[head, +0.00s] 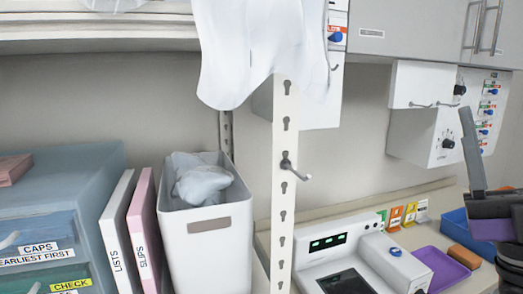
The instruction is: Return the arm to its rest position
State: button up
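A dark grey part of my arm (495,215) shows at the right edge, cut off by the picture. A slim grey piece, which looks like part of my gripper (473,148), rises from it in front of the wall unit with blue knobs. The fingertips do not show clearly, so I cannot tell whether it is open or shut. I see nothing held.
A metal post (284,190) with a hook stands mid-view under a draped white cloth (250,45). A white bin (208,245), binders and a blue drawer unit (60,180) fill the left. A device (340,250), purple tray (440,268) and blue tray (460,221) lie right.

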jog(key=s+a+f+m+g+h, duration=0.1)
jog(key=s+f+m+h, duration=0.2)
jog(key=f+m+h, duration=0.55)
jog(key=s+a+f+m+g+h, duration=0.15)
jog(key=f+m+h, duration=0.35)
jog(key=f, duration=0.7)
jog(key=s+f+m+g+h, duration=0.25)
jog(key=f+m+h, duration=0.4)
jog(key=f, duration=0.35)
jog(key=s+a+f+g+y, duration=0.2)
jog(key=s+f+g, duration=0.1)
jog(key=s+f, duration=0.5)
jog(key=s+a+f+g+y, duration=0.2)
jog(key=s+f, duration=0.6)
jog(key=s, duration=0.5)
jog(key=shift+s+a+g, duration=0.15)
jog(key=shift+a+g, duration=0.6)
jog(key=shift+g, duration=0.45)
